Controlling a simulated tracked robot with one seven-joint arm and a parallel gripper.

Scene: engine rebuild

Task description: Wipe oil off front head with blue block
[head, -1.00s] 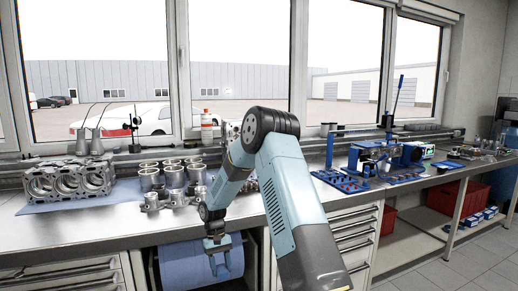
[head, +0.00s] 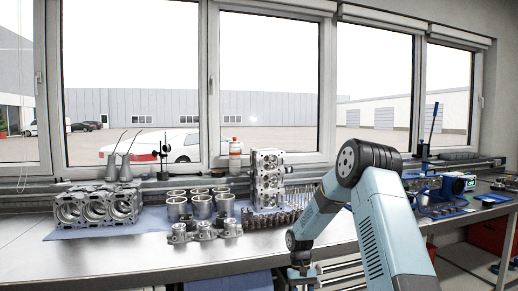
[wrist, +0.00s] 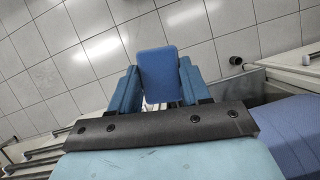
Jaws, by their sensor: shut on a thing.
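My gripper (wrist: 158,92) is shut on a blue block (wrist: 160,68), which sits between its two blue fingers in the wrist view, above the floor. In the head view my gripper (head: 302,277) is at the bottom edge, in front of the bench, its fingertips cut off. A metal engine head (head: 268,182) stands upright on the bench, behind and left of my arm. Another metal casting (head: 96,207) with large round bores lies at the left on a blue mat. I cannot tell which is the front head, and no oil can be made out.
Several metal cylinders (head: 202,207) and smaller parts stand mid-bench. A blue roll (wrist: 297,128) is right of my gripper in the wrist view. A spray bottle (head: 235,156) stands by the window. The bench front (head: 120,268) is clear.

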